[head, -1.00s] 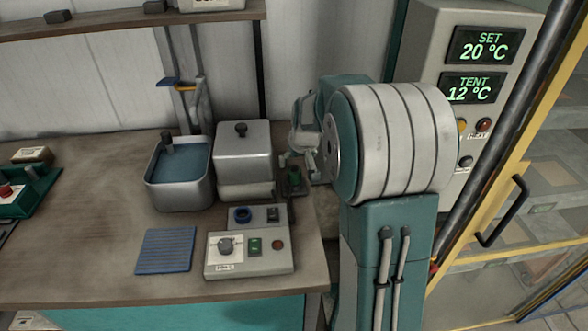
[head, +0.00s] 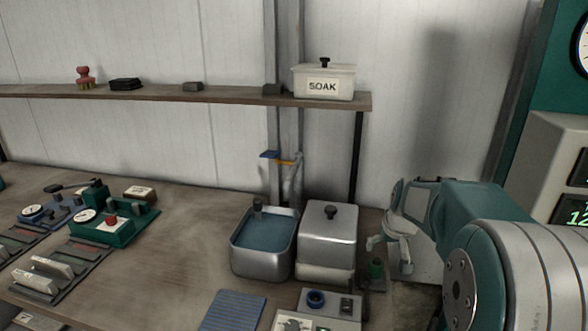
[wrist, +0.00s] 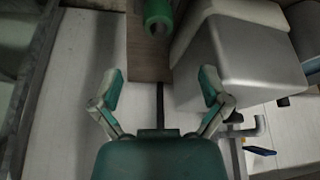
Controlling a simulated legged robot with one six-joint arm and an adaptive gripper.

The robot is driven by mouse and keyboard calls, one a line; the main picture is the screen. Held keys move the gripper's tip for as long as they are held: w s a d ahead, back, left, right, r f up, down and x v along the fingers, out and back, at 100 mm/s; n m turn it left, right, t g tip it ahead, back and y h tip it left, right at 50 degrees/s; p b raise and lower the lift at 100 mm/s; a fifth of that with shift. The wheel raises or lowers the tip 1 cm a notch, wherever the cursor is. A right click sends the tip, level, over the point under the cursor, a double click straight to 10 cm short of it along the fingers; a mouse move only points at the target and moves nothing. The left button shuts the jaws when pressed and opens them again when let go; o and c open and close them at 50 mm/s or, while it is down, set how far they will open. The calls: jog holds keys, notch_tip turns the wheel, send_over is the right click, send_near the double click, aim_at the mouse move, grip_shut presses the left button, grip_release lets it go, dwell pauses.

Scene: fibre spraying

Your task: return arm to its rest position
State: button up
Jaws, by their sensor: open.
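My gripper (head: 389,258) is at the right end of the bench in the head view, right of the lidded metal box (head: 328,245) and close to a small green cylinder (head: 376,269). In the wrist view my gripper (wrist: 160,90) has its two fingers spread wide with nothing between them. The green cylinder (wrist: 158,12) shows beyond the fingertips, and the metal box (wrist: 250,62) is to the right. My teal and grey arm fills the lower right of the head view. Its lower part is cut off.
A blue-filled basin (head: 264,243) stands left of the box. A shelf (head: 210,98) above carries a SOAK container (head: 323,83). A ribbed blue pad (head: 233,311), a control box (head: 293,322) and several devices lie on the bench. A grey cabinet (head: 548,165) stands at right.

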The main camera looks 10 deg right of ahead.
jog(key=s+a+r+n, duration=0.1)
jog(key=s+a+r, duration=0.6)
jog(key=s+a, duration=0.65)
jog(key=s, duration=0.5)
jog(key=s+a+f+t, duration=0.1)
jog(key=s+a, duration=0.2)
jog(key=s, duration=0.4)
jog(key=shift+a+f+n+y, duration=0.15)
jog(key=shift+a+n+y, duration=0.1)
jog(key=shift+n+y, duration=0.05)
